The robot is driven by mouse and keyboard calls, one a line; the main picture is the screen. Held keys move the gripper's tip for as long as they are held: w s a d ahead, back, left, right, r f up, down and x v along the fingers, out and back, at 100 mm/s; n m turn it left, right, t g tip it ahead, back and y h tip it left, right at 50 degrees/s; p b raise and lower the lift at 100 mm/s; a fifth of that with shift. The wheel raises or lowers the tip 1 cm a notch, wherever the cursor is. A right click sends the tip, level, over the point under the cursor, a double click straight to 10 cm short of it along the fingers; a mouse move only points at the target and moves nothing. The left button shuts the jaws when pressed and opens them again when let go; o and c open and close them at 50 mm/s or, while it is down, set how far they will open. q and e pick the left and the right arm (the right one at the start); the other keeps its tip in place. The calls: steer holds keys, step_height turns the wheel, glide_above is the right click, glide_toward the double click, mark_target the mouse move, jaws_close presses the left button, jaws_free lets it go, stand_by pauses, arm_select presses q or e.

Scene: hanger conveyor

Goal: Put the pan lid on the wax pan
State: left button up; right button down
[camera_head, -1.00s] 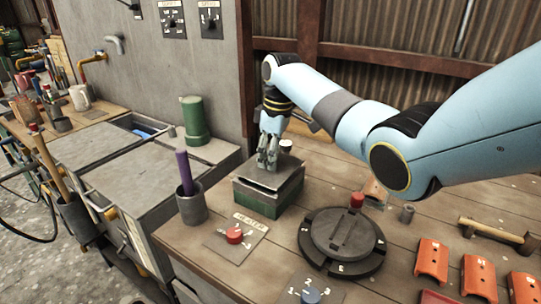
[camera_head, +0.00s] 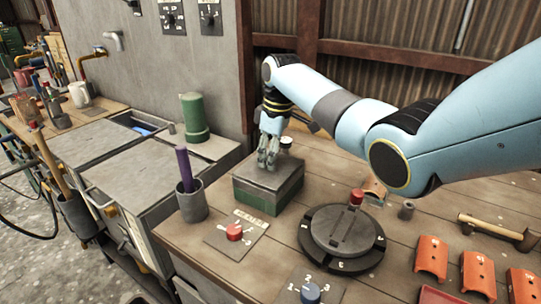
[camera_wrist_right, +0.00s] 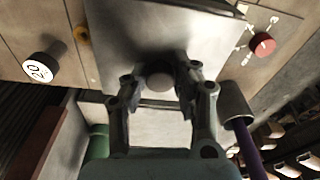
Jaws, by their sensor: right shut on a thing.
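The wax pan (camera_head: 258,200) is a green rectangular box on the wooden bench. The pan lid (camera_head: 262,182) is a flat grey square plate covering the pan's top, and it looks level and flush with the rim. My right gripper (camera_head: 268,160) is above the lid, pointing down, shut on the lid's knob. In the right wrist view the round knob (camera_wrist_right: 160,76) shows between the two fingers, with the grey lid plate (camera_wrist_right: 150,25) around it. The pan's inside is hidden by the lid. My left gripper is not in view.
A grey cup (camera_head: 192,205) with a purple stick stands left. A round dark turntable (camera_head: 341,232) is at right. A green cylinder (camera_head: 194,118) stands behind left. Orange curved pieces (camera_head: 432,258) lie far right.

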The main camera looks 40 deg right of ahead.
steer(key=shift+f, duration=0.25)
stand_by(0.5)
steer(key=c, duration=1.3)
jaws_free()
steer(key=o, duration=0.6)
steer(key=shift+f, duration=0.1)
steer(key=r, duration=0.8)
steer(key=s+r, duration=0.1)
steer(key=r, duration=0.3)
steer(key=shift+s+d, duration=0.1)
steer(key=shift+d, duration=0.3)
